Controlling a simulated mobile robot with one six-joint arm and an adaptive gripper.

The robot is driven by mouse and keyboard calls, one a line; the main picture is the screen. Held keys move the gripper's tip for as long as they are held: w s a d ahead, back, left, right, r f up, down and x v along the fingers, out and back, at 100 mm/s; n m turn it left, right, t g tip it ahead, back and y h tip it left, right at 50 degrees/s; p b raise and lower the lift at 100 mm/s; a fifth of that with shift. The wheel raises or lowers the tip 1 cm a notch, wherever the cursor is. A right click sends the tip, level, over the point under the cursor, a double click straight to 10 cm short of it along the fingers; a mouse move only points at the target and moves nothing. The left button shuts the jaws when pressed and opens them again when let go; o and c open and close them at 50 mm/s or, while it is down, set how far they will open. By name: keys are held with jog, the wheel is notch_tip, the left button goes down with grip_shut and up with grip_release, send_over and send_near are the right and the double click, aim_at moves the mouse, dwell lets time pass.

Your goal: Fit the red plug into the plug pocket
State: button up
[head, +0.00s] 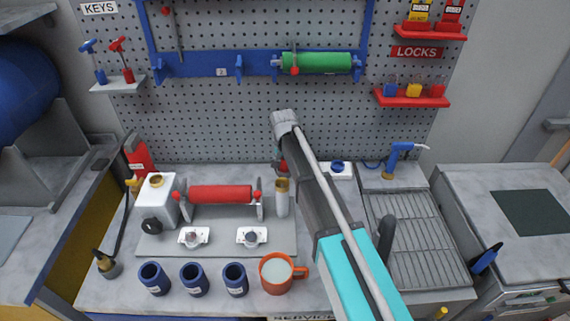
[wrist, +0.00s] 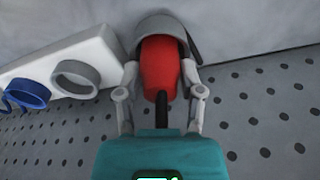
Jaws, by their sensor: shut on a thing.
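The red plug (wrist: 160,65) is between the two fingers of my gripper (wrist: 160,75), seen in the wrist view with its dark stem towards me. My gripper is shut on it. A grey curved rim (wrist: 165,24) arches around the plug's far end. I cannot tell whether the plug is inside it or only in front of it. A white block (wrist: 105,50) beside the plug carries an empty grey ring (wrist: 75,78) and a blue ring (wrist: 25,95). In the head view, my arm covers most of this spot; the block's right end (head: 346,175) shows.
A red roller (head: 220,194) on its stand and a metal cylinder (head: 282,198) are left of my arm. An orange mug (head: 276,275) and dark blue cups (head: 194,279) stand in front. A ribbed tray (head: 425,255) is at right. The pegboard (head: 210,120) rises behind.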

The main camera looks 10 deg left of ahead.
jog(key=shift+f, duration=0.1)
jog(key=o, duration=1.2)
jog(key=shift+c, duration=0.2)
jog(key=r+p, duration=0.5)
jog(key=s+r+p, duration=0.1)
jog(key=r+p, duration=0.1)
jog(key=shift+r, duration=0.35)
dwell(0.6)
